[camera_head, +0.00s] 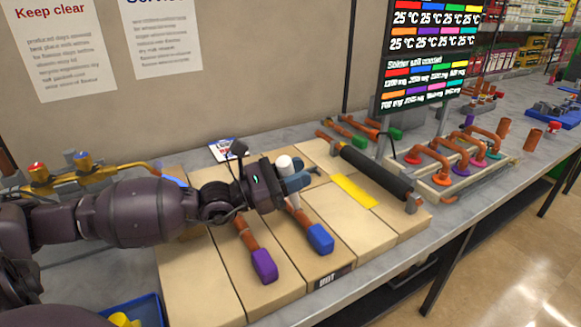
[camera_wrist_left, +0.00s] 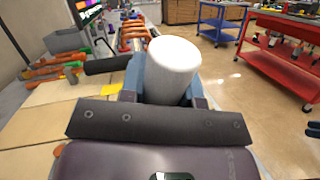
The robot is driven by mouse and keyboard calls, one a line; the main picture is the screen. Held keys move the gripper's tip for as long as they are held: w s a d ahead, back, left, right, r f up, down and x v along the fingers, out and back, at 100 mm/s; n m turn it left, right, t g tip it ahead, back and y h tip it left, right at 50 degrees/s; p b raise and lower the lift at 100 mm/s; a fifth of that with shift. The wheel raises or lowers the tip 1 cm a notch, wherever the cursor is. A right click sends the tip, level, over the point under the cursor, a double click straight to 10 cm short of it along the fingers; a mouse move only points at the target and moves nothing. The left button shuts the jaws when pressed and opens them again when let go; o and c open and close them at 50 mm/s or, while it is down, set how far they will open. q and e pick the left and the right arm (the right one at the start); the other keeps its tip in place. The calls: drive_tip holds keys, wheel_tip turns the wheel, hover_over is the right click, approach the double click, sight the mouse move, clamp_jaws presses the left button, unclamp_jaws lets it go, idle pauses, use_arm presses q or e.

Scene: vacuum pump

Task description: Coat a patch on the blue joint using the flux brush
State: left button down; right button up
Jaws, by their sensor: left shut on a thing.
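My left gripper (camera_head: 298,182) has blue fingers, shut on a white cylindrical thing (camera_head: 284,162), held over the tan blocks. In the left wrist view the white cylinder (camera_wrist_left: 174,68) stands between the fingers and fills the middle. It may be the flux brush's handle; no bristles show. At the right, a pale rack (camera_head: 440,190) holds copper pipes with coloured joints: red (camera_head: 412,157), orange (camera_head: 442,179) and purple (camera_head: 461,168). I cannot make out a blue joint on it for certain. My right gripper is not in view.
Copper tubes with a blue end (camera_head: 320,238) and a purple end (camera_head: 264,266) lie on the tan block surface (camera_head: 200,285), below my gripper. A black roller (camera_head: 376,172) and a yellow strip (camera_head: 354,190) lie between gripper and rack. A dark display (camera_head: 428,55) stands behind the rack.

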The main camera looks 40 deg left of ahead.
use_arm(q)
drive_tip(key=shift+s+d, duration=0.15)
drive_tip(key=shift+d, duration=0.25)
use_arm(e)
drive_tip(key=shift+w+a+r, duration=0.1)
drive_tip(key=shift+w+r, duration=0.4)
use_arm(q)
drive_tip(key=shift+r, duration=0.1)
drive_tip(key=shift+r+p, duration=1.2)
drive_tip(key=shift+r, duration=1.75)
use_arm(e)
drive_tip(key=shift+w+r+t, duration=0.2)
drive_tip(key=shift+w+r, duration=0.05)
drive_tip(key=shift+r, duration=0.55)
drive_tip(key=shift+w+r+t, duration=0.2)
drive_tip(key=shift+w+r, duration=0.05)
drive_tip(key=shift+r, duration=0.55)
